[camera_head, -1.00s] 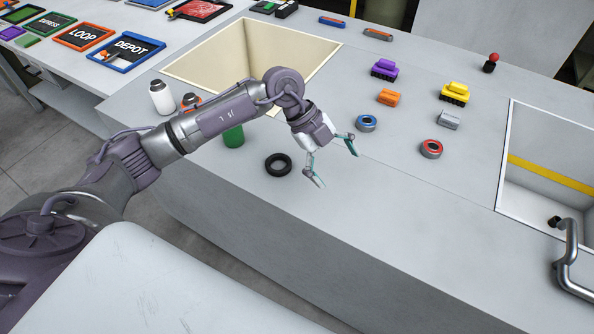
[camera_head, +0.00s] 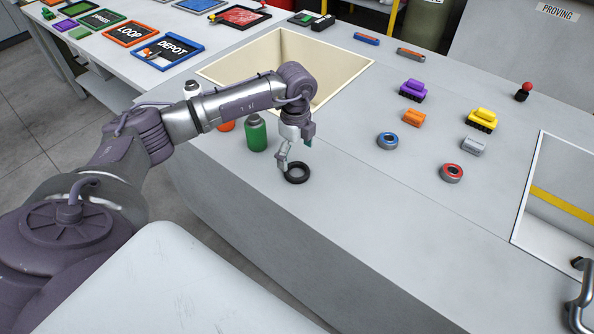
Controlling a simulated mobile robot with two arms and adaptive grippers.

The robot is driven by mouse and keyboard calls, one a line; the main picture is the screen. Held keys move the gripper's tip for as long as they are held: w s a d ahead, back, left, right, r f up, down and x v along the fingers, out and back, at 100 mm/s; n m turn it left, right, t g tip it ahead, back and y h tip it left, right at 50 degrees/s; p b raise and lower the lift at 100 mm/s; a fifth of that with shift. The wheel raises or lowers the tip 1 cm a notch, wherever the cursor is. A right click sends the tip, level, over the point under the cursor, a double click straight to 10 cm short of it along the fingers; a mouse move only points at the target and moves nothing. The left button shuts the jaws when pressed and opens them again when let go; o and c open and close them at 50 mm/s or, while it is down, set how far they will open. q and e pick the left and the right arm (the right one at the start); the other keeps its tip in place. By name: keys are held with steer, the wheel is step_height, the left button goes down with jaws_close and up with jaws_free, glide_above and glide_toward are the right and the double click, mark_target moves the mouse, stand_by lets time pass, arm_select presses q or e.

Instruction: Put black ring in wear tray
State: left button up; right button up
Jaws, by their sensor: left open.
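The black ring (camera_head: 305,177) lies flat on the grey worktop, near its front edge. My left gripper (camera_head: 286,164) points down at the ring's left side, with its fingertips at or just above the rim. Its jaws are open, seen nearly edge-on, so I cannot tell whether a finger is inside the hole. No tray reads as the wear tray; labelled trays, such as the DEPOT tray (camera_head: 143,60) and the LOOP tray (camera_head: 112,35), stand on the far-left table. My right gripper is not in view.
A green bottle (camera_head: 256,134) stands close left of the gripper. A cream-lined recess (camera_head: 340,62) is behind the arm. A blue-and-grey ring (camera_head: 388,141), a red-and-grey ring (camera_head: 452,173) and small coloured blocks are to the right. The worktop right of the black ring is clear.

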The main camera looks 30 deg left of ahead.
mark_target(297, 170)
arm_select(q)
steer(key=f, duration=0.2)
steer(key=f+p, duration=0.1)
steer(key=shift+s+d+f, duration=0.25)
steer(key=shift+d+f, duration=0.05)
steer(key=shift+f, duration=0.7)
steer(key=c, duration=1.3)
